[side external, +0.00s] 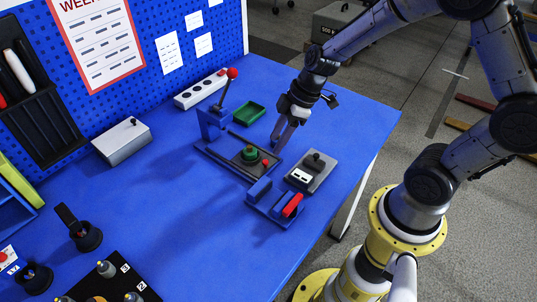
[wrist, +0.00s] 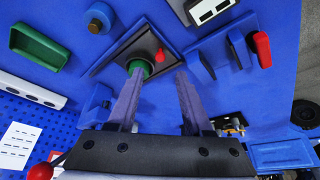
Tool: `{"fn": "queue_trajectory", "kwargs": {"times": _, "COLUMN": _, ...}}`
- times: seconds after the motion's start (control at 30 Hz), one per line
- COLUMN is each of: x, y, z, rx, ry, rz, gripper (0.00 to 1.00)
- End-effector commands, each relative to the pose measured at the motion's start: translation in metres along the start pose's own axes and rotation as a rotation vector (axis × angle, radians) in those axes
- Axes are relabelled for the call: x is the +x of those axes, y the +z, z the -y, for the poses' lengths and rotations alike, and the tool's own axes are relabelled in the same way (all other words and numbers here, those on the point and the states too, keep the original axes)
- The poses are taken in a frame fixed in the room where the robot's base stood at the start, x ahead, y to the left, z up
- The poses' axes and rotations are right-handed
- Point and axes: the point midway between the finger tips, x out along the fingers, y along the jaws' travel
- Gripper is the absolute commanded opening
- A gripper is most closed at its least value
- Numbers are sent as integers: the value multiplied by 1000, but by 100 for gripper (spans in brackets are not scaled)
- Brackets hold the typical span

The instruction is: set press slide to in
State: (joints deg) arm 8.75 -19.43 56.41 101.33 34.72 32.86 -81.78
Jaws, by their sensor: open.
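The press is a blue upright (side external: 213,122) with a lever that ends in a red ball (side external: 232,73); the ball also shows in the wrist view (wrist: 40,172). A dark slide plate (side external: 228,154) lies at its foot. A round green piece (side external: 250,153) and a small red knob (side external: 265,161) sit on the plate, out to the right of the upright. My gripper (side external: 281,141) is open and empty, pointing down above the plate's far side. In the wrist view, the green piece (wrist: 140,68) and red knob (wrist: 160,55) appear between or just past the fingertips (wrist: 160,72). I cannot tell the gap.
A grey box with a black knob (side external: 313,161) and a blue fixture with a red handle (side external: 292,205) stand close on the near right. A green tray (side external: 249,113) and a white socket strip (side external: 201,89) lie behind.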

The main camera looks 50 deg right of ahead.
Motion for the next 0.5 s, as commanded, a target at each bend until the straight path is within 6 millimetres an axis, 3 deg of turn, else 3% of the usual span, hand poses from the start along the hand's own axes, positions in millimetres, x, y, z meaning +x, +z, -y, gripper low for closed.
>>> {"fn": "queue_trajectory", "kwargs": {"times": 0.2, "x": 40, "y": 1, "z": 1, "rx": -1, "ry": -3, "rz": 3, "gripper": 51}}
{"fn": "queue_trajectory", "kwargs": {"times": 0.5, "x": 64, "y": 0, "z": 0, "rx": -1, "ry": 1, "rz": 0, "gripper": 51}}
